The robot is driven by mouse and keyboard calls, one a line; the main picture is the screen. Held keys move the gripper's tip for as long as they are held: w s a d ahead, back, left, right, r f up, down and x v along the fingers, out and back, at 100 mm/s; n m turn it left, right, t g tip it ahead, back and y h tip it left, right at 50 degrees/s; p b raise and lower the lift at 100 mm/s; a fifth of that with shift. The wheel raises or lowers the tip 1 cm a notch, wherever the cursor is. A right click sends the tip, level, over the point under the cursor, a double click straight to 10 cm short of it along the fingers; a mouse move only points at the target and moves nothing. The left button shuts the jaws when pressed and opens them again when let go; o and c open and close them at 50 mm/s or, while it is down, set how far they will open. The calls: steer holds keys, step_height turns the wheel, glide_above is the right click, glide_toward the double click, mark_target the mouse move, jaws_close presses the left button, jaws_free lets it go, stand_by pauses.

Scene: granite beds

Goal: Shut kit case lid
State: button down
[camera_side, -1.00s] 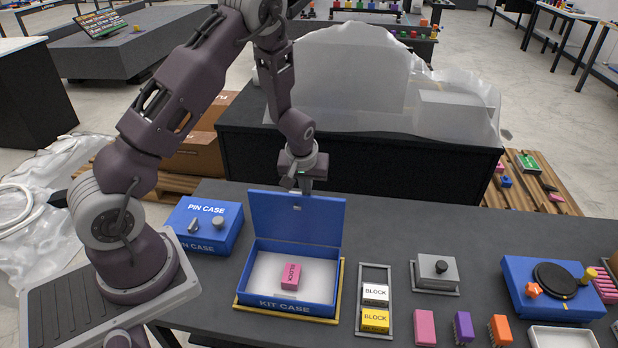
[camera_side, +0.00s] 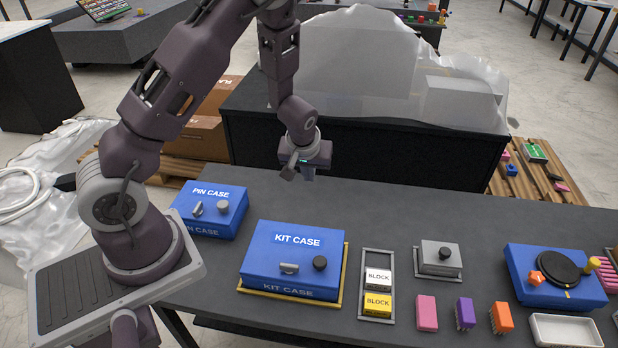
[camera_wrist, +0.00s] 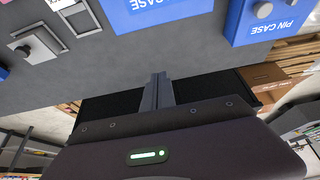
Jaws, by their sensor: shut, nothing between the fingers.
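The blue kit case (camera_side: 295,262) sits on its yellow-edged base on the dark table, with its lid down flat. The lid bears a KIT CASE label, a grey latch and a black knob. The case's inside is hidden. My gripper (camera_side: 308,175) is shut and empty, above the table behind the case and apart from it. In the wrist view my shut fingers (camera_wrist: 157,90) point at the table, and part of the kit case (camera_wrist: 150,12) shows at the top edge.
A blue pin case (camera_side: 210,208) stands left of the kit case. A tray with white and yellow blocks (camera_side: 377,290) lies close to its right. A grey lidded box (camera_side: 438,260) and a blue box with a black disc (camera_side: 555,275) are further right. Table behind the case is clear.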

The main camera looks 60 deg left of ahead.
steer(key=s+d+f, duration=0.1)
steer(key=s+d, duration=0.5)
steer(key=shift+s+d, duration=0.35)
steer(key=s+d+r+m+h, duration=0.1)
steer(key=d+r+h, duration=0.15)
steer(key=r, duration=0.55)
steer(key=s+d+r+m+h, duration=0.1)
steer(key=d+r+m, duration=0.15)
steer(key=r, duration=0.45)
steer(key=s+d+r+m+t, duration=0.2)
steer(key=s+r+m, duration=0.3)
steer(key=s+r, duration=0.7)
steer(key=s, duration=0.3)
steer(key=shift+s+d+r, duration=0.2)
steer(key=shift+s, duration=0.1)
